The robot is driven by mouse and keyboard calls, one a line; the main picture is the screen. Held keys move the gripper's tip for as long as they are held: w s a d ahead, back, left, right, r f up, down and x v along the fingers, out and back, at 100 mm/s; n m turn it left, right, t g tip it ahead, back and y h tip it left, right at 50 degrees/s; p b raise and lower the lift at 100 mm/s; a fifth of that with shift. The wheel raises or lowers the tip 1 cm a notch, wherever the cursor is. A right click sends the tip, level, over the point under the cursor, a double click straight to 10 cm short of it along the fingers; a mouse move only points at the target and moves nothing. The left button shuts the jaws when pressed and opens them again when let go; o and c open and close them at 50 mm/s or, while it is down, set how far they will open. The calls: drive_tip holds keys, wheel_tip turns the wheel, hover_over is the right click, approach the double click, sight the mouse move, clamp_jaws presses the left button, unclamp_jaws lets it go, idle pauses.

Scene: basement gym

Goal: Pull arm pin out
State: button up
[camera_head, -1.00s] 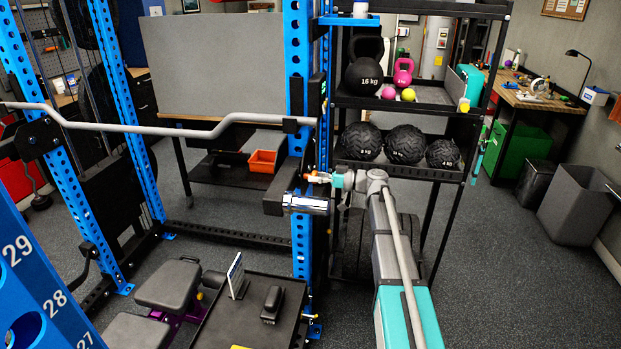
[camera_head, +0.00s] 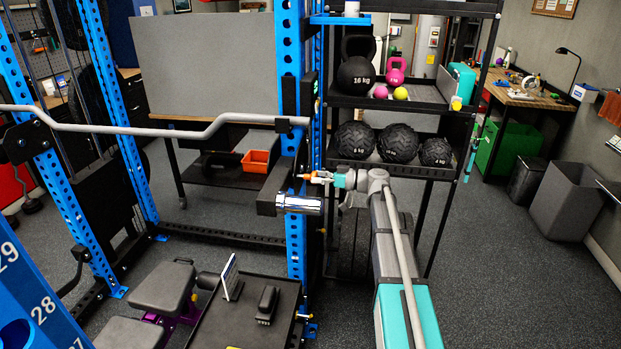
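A blue perforated rack upright (camera_head: 297,247) stands left of my arm. A black rack arm (camera_head: 270,194) with a chrome sleeve (camera_head: 300,204) is mounted on it. My gripper (camera_head: 328,179) reaches in from the right, at the upright's right side just above the sleeve. A small orange piece (camera_head: 317,179) with a pale tip shows at the gripper's end. I cannot tell whether it is the arm pin or part of the gripper. The fingers are too small to read, and no separate pin can be made out.
A bent grey barbell (camera_head: 130,129) crosses the rack at left. A black shelf (camera_head: 420,171) with balls and kettlebells stands behind my arm. A black tray table (camera_head: 228,327) and grey bench (camera_head: 163,287) stand at lower left. Floor at right (camera_head: 490,275) is clear.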

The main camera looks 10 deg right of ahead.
drive_tip(key=shift+s, duration=0.1)
drive_tip(key=shift+s, duration=0.1)
drive_tip(key=v, duration=1.1)
drive_tip(key=shift+d, duration=0.45)
drive_tip(key=shift+s+a, duration=0.1)
